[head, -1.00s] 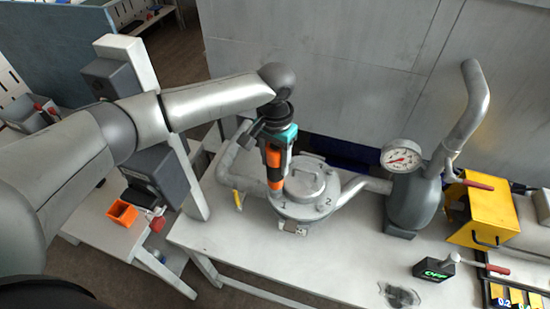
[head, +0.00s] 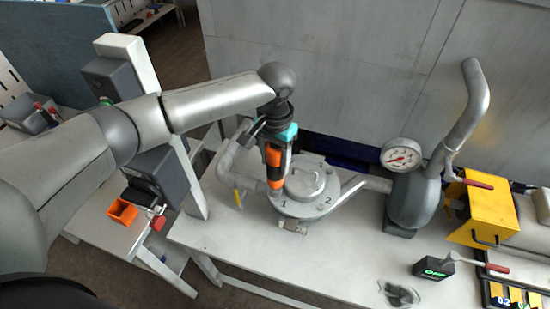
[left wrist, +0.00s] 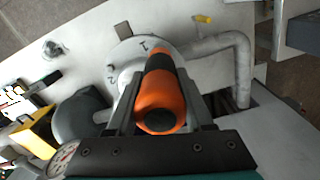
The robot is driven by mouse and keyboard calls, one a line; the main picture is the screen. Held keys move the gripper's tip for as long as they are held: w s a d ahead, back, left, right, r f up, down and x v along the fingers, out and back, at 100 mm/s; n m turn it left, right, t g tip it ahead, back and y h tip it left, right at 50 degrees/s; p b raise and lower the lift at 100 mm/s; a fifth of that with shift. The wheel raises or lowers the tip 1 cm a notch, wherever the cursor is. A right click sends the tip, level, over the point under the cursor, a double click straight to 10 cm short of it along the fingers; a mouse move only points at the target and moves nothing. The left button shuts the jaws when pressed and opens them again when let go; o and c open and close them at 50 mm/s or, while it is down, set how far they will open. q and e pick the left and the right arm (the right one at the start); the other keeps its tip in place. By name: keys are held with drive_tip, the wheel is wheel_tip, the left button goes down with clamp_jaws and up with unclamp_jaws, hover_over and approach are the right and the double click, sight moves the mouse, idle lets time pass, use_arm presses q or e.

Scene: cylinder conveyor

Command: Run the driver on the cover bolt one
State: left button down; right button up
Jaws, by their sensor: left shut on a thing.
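My left gripper (head: 276,137) is shut on the orange and black driver (head: 274,166), held nearly upright over the left front of the round metal cover (head: 304,184). The driver's lower end meets the cover's rim beside the mark 1 (head: 284,204); the bolt itself is hidden under it. The mark 2 (head: 328,200) is at the right of the rim. In the left wrist view, the driver (left wrist: 162,103) sits between the two fingers and points at the cover (left wrist: 126,54) near the mark 1. I cannot tell whether the tip is seated. My right gripper is not in view.
A grey vessel with a pressure gauge (head: 401,155) stands right of the cover, joined by a pipe. A yellow box (head: 483,210) and a box with a green OFF display (head: 434,269) are further right. The front of the white table (head: 260,248) is largely clear.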

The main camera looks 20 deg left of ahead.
use_arm(q)
drive_tip(key=shift+w+f, duration=0.1)
drive_tip(key=shift+f, duration=0.5)
idle(0.4)
drive_tip(key=shift+s+f, duration=0.25)
drive_tip(key=shift+s, duration=0.05)
idle(0.4)
drive_tip(key=shift+r, duration=0.15)
idle(0.4)
drive_tip(key=shift+w+r, duration=0.25)
drive_tip(key=shift+r, duration=1.65)
